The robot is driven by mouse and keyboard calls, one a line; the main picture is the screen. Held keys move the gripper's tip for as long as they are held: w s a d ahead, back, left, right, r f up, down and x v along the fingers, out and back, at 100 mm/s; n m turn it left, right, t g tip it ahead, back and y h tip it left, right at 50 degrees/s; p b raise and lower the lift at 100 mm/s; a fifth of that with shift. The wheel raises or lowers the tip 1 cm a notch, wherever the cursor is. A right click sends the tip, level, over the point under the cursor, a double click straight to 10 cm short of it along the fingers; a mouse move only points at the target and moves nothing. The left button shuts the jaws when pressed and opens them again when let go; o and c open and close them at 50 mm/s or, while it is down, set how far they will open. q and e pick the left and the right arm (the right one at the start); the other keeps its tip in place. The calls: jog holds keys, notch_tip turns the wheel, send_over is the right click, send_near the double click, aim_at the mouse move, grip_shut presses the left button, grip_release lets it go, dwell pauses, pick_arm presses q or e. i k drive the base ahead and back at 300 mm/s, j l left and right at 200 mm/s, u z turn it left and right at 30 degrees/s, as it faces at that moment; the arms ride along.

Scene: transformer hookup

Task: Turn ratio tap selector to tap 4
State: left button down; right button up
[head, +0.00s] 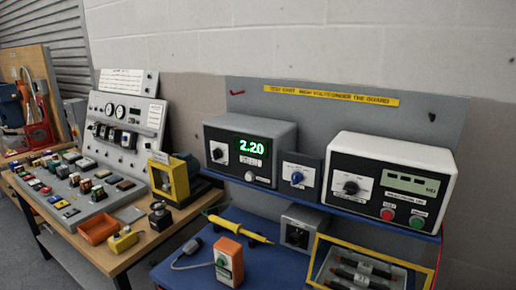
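Three rotary knobs show on the board's shelf. A grey box with a green display (251,149) reading 2.20 has a dark knob on a white dial plate (219,152) at its left. A small dark panel to its right carries a blue knob (297,177) on a light plate. A white-cased instrument (393,170) has a black knob (350,187) on a white dial plate. The labels are too small to tell which is the ratio tap selector or its setting. Neither of my grippers is in view.
Below the shelf, a blue surface (225,222) holds a yellow probe (240,229), an orange box (229,260), a grey box (300,226) and a yellow-rimmed case (385,252). A wooden bench (150,247) at left carries a control panel (125,125) and an orange tray (98,229).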

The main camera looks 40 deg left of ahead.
aim_at(217, 153)
jog(key=k+u, duration=0.15)
jog(key=u, duration=1.05)
